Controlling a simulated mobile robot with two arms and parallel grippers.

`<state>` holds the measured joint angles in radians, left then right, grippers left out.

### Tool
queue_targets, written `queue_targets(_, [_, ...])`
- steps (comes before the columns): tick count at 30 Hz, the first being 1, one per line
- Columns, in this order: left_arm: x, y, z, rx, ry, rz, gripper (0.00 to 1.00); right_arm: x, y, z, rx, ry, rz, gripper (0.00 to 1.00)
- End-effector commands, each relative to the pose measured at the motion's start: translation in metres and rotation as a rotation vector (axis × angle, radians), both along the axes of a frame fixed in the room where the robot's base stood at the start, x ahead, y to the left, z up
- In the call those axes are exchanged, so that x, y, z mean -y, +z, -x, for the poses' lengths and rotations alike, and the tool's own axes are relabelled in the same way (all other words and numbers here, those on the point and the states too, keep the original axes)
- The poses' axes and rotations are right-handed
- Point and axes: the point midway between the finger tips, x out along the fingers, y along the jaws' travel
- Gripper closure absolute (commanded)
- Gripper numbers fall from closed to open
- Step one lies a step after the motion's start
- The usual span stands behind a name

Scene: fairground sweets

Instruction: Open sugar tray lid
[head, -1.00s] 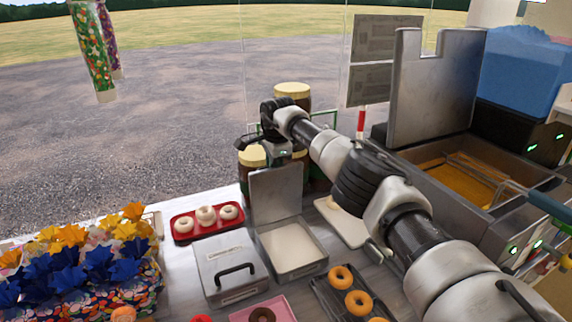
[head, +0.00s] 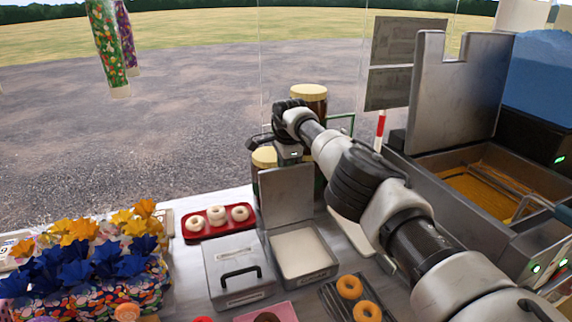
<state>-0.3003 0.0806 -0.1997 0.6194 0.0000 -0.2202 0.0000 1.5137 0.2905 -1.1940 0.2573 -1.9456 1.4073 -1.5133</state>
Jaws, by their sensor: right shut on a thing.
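The sugar tray (head: 301,279) is a metal box holding white sugar, in the middle of the counter in the head view. Its grey metal lid (head: 287,194) stands up, about upright, along the tray's far edge, so the tray is open. My right gripper (head: 288,155) is at the top edge of the raised lid, reaching over from the right. It is shut on the lid, but its fingertips and the lid's handle are mostly hidden behind the lid. My left gripper is out of view.
A closed metal tray (head: 238,259) with a black handle stands left of the sugar tray. A red tray (head: 190,236) of white doughnuts lies behind it. Jars (head: 308,93) stand behind the lid. A black rack (head: 337,303) of doughnuts and a fryer (head: 430,158) are at right.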

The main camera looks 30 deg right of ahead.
Motion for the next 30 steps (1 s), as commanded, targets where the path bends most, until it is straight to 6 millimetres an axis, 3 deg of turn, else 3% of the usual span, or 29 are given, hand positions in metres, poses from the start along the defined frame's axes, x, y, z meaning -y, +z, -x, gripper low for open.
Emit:
queue_targets(1, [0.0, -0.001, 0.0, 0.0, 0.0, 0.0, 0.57, 0.0, -0.007, 0.002, -0.014, -0.007, -0.003, 0.86])
queue_targets(6, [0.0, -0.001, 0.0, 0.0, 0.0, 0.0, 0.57, 0.0, -0.005, 0.002, -0.01, -0.005, -0.002, 0.62])
queue_targets(20, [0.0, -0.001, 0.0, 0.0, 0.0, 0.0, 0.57, 0.001, 0.009, 0.002, -0.002, 0.0, -0.002, 0.62])
queue_targets(24, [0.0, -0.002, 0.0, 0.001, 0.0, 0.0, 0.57, 0.0, 0.025, 0.007, -0.002, 0.0, 0.0, 0.62])
queue_targets(30, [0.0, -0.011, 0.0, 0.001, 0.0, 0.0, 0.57, -0.001, 0.068, 0.014, -0.002, -0.001, 0.0, 0.62])
